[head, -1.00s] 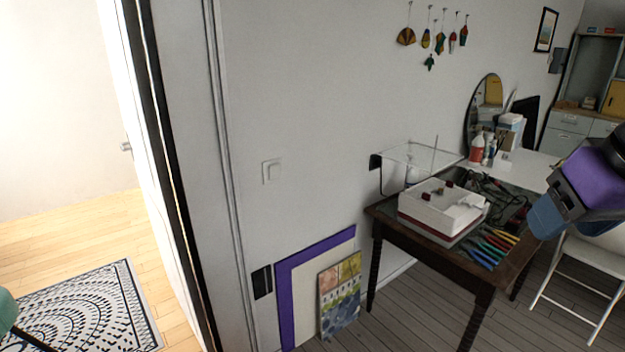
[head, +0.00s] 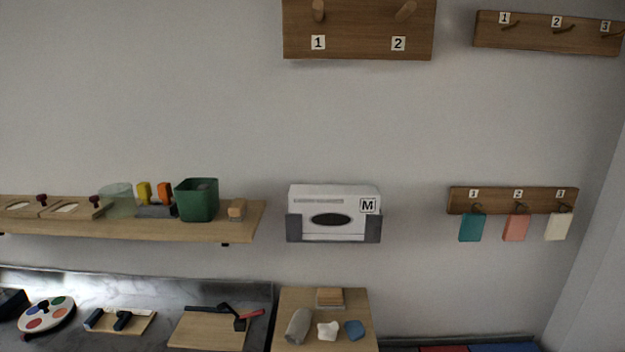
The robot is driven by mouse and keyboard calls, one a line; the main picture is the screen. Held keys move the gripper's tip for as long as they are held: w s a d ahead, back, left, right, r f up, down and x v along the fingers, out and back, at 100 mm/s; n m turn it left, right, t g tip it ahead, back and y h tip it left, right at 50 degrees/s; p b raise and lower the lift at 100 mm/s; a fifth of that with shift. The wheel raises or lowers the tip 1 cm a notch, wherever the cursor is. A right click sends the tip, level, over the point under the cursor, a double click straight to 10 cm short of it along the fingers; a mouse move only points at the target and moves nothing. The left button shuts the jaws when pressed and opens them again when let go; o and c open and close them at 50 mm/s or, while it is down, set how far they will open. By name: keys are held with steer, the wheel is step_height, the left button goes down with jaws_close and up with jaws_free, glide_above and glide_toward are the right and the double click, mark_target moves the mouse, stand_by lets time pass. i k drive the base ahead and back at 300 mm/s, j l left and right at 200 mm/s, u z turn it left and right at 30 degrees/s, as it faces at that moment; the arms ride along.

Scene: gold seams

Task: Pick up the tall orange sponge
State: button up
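An upright orange block (head: 165,191), which looks like the tall orange sponge, stands on the wooden wall shelf (head: 130,230) at the left of the head view. A similar yellow block (head: 144,191) stands just left of it. Both rise from a low dark holder (head: 156,211), and their lower ends are hard to make out. A green square bin (head: 197,200) stands close on the right of the orange block. A translucent greenish tub (head: 117,200) stands left of the yellow one. My gripper is not in the head view.
Below is a grey counter (head: 100,283) with a paint palette (head: 47,315) and tools on boards. A white box (head: 334,206) is in a wall holder. Numbered hook rails are on the wall.

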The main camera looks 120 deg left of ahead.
mark_target(164, 189)
steer(key=k+u, duration=0.1)
steer(key=u, duration=2.25)
steer(key=j+u, duration=0.15)
steer(key=u, duration=0.75)
steer(key=j+u, duration=0.1)
steer(key=u, duration=0.35)
steer(key=i+u, duration=0.1)
steer(key=u, duration=0.35)
